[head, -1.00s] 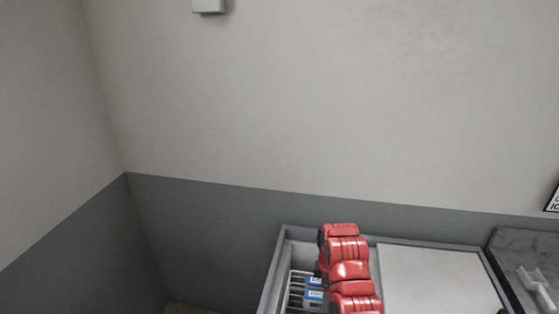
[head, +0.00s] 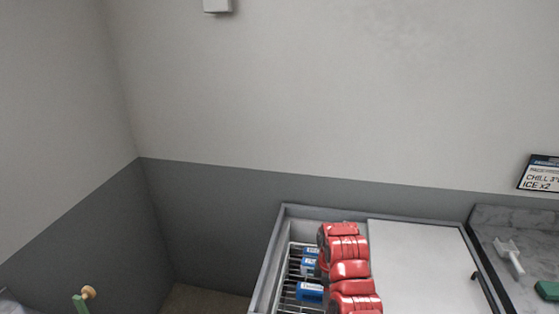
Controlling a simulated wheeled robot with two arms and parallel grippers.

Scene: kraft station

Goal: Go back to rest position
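One of my red arms reaches up from the bottom edge, right of the middle, over a grey chest with an open left part. I cannot tell for sure which arm it is. Neither gripper shows in the head view. The chest (head: 267,270) has a wire rack inside, with several blue-and-white packs (head: 310,291) in it. The arm hides part of the opening. A white lid (head: 425,265) covers the chest's right part.
A marble counter (head: 518,225) at the right holds a white scoop-like tool (head: 509,257) and a green item (head: 547,290). A sign (head: 540,174) is on the wall above. A green object with a yellow knob (head: 88,292) shows at the lower left. Bare floor (head: 205,301) lies left of the chest.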

